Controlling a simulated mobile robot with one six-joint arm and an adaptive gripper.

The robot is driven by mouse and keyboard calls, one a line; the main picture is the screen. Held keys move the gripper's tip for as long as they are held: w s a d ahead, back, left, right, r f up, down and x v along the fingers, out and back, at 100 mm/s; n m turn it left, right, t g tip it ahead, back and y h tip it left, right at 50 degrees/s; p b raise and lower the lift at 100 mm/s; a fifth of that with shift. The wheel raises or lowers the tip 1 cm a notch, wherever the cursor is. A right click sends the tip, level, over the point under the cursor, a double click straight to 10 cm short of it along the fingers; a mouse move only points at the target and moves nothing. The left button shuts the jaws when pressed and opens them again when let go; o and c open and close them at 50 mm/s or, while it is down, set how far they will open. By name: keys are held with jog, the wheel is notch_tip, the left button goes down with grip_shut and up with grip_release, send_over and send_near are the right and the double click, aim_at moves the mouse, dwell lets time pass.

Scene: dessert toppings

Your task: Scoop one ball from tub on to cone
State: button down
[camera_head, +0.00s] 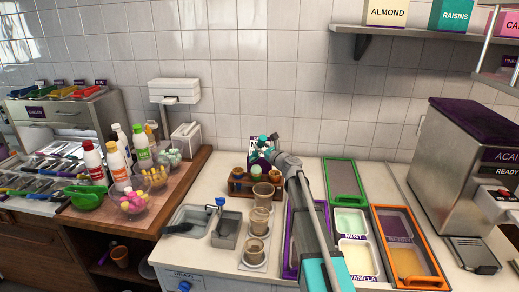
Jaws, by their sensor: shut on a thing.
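My gripper (266,147) is at the back of the counter, above the wooden rack. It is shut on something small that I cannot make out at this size. Brown cones (274,181) appear to stand in the wooden rack (240,187) just below. The pale green mint tub (350,221) and the cream vanilla tub (357,258) are to the right of my arm. A purple-framed tub (291,262) is partly hidden behind my arm. No scoop or ball is clearly visible.
Clear brown-tinted cups (257,221) stand in a row left of my arm. Topping bowls and sauce bottles (117,166) fill the left bench. A green-framed lid (343,181) is behind the tubs. An acai machine (459,160) stands right.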

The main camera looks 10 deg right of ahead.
jog(key=m+t+h, duration=0.1)
jog(key=m+h, duration=0.1)
jog(key=m+t+h, duration=0.1)
jog(key=m+h, duration=0.1)
jog(key=m, duration=0.1)
jog(key=shift+d+f+h+b, duration=0.1)
jog(key=shift+f+h+b, duration=0.1)
jog(key=shift+h+b, duration=0.15)
jog(key=shift+w+f+b, duration=0.1)
jog(key=shift+f+b, duration=0.35)
jog(key=shift+f, duration=0.05)
jog(key=shift+r, duration=0.1)
notch_tip(320, 180, up, 6)
jog(key=p, duration=0.6)
dwell(0.7)
